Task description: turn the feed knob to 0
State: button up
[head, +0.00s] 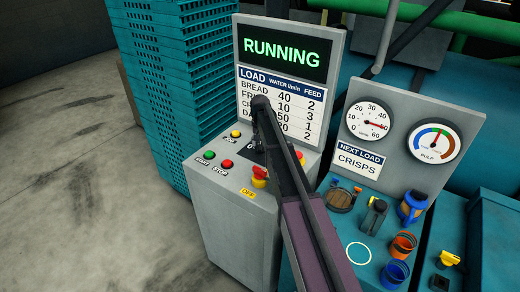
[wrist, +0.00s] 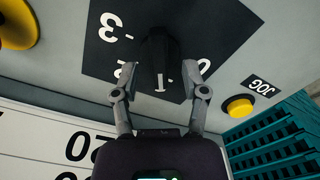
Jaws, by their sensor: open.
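The feed knob (wrist: 158,48) is black and sits on a black dial plate (wrist: 105,55) with white numbers. A 3 and a 2 show left of the knob and a 0 right of it, upside down in the wrist view. A white stroke lies at the knob's lower end; I cannot tell whether it is the pointer or a printed 1. My gripper (wrist: 159,68) is open, with one finger on each side of the knob's lower end. Contact is not clear. In the head view my arm hides most of the dial.
The grey control box (head: 235,215) carries a yellow JOG button (head: 235,133), a green START button (head: 209,154), a red STOP button (head: 226,164) and a red-yellow switch (head: 259,176). Its screen (head: 285,50) reads RUNNING. Cups and a jug stand on the teal surface at right.

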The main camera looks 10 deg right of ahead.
jog(key=shift+f+b, duration=0.35)
jog(key=shift+f, duration=0.25)
grip_shut()
